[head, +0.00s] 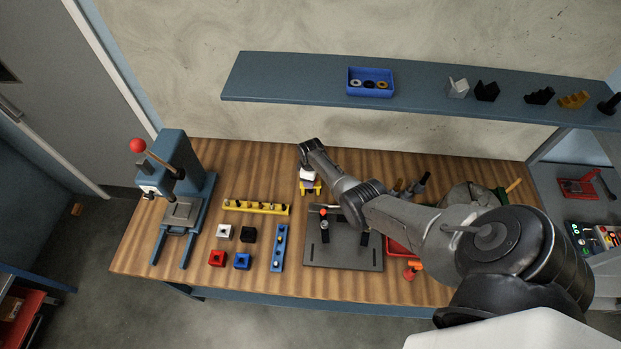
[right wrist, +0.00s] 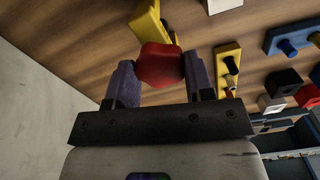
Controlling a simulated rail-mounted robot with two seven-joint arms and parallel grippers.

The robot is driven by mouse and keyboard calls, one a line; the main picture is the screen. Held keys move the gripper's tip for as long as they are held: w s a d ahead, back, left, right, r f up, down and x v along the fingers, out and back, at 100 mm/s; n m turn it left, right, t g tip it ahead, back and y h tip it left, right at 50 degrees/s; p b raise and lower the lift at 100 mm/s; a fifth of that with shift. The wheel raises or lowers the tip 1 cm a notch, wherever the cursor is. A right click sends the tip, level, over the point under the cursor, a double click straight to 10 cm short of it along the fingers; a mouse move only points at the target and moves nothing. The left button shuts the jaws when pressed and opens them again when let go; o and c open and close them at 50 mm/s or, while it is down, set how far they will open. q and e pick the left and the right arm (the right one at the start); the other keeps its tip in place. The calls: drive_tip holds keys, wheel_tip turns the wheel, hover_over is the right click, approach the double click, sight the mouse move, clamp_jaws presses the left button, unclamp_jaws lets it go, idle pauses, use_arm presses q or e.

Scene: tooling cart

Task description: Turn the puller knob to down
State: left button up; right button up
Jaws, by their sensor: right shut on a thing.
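My right gripper (right wrist: 159,62) is shut on this knob. In the head view my right gripper (head: 308,181) reaches down over the puller, and its body hides the knob. Any pointer or mark on the knob is not visible. My left gripper is not in view.
A blue press (head: 181,160) with a red-ball lever stands at the left. A yellow peg rail (head: 243,207), a blue peg strip (head: 279,255) and several small coloured blocks lie beside the dark fixture plate (head: 350,257). A shelf (head: 300,80) with a blue tray (head: 357,75) runs above.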

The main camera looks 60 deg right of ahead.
idle(0.3)
idle(0.4)
drive_tip(key=o, duration=0.9)
drive_tip(key=shift+o, duration=0.2)
drive_tip(key=shift+r+p, duration=0.3)
drive_tip(key=shift+r, duration=0.3)
wheel_tip(320, 180, up, 13)
drive_tip(key=p, duration=0.1)
drive_tip(key=shift+f, duration=0.15)
